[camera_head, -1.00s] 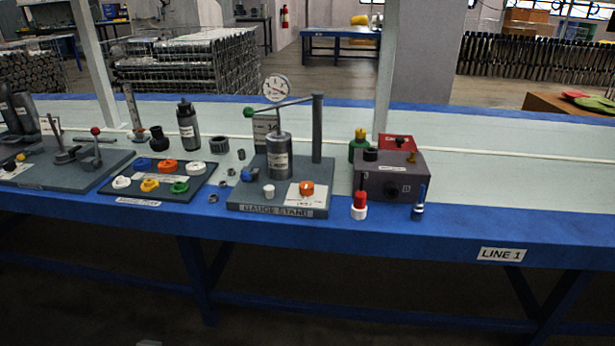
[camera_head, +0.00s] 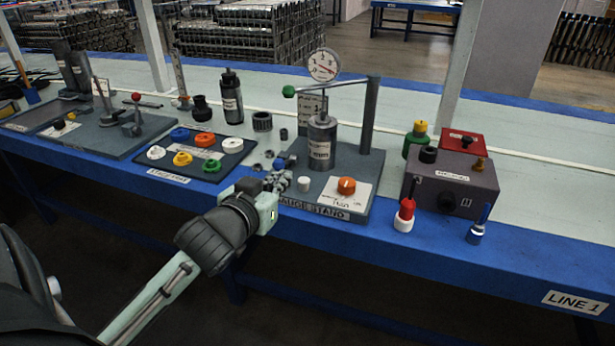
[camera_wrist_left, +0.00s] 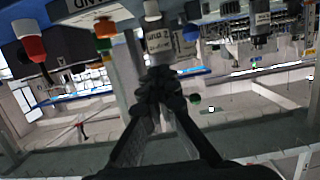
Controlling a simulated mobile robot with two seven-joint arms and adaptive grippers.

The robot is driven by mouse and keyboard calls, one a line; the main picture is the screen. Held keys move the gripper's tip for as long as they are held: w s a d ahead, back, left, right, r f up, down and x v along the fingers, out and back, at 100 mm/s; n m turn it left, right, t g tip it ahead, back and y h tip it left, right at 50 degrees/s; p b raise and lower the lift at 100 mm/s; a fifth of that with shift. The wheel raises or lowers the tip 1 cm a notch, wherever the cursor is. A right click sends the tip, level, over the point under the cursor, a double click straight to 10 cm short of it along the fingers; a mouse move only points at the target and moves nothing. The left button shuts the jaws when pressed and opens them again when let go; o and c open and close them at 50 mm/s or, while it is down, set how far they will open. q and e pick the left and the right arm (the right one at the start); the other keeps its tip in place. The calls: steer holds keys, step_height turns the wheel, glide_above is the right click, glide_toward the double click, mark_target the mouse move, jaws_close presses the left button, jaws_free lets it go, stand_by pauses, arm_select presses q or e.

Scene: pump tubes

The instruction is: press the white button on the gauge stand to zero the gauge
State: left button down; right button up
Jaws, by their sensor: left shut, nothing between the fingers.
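The gauge stand (camera_head: 373,190) is a dark grey plate on the bench with a grey cylinder (camera_head: 322,142), a post and a round dial gauge (camera_head: 323,65). The small white button (camera_head: 304,184) stands near its front edge, left of the orange knob (camera_head: 346,186). My left gripper (camera_head: 284,179) is shut and empty, just left of the button in the head view, with a small gap in the picture; I cannot tell its height. In the left wrist view, its closed fingertips (camera_wrist_left: 160,76) point toward the labelled cylinder (camera_wrist_left: 157,38). My right gripper is not in view.
A board with coloured caps (camera_head: 205,170) lies left of the stand. A dark box with knobs (camera_head: 452,180) and red-white (camera_head: 404,215) and blue-white (camera_head: 479,230) plugs are at the right. The blue bench front edge (camera_head: 400,240) runs below the stand.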

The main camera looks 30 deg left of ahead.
arm_select(q)
steer(key=shift+w, duration=0.1)
glide_above(304, 184)
steer(key=s, duration=0.2)
step_height(304, 184, down, 2)
steer(key=shift+f, duration=0.1)
steer(key=shift+w+f, duration=0.5)
steer(key=shift+f, duration=0.05)
step_height(304, 184, down, 2)
steer(key=shift+s+f+b, duration=0.15)
steer(key=shift+b, duration=0.2)
steer(key=shift+f, duration=0.45)
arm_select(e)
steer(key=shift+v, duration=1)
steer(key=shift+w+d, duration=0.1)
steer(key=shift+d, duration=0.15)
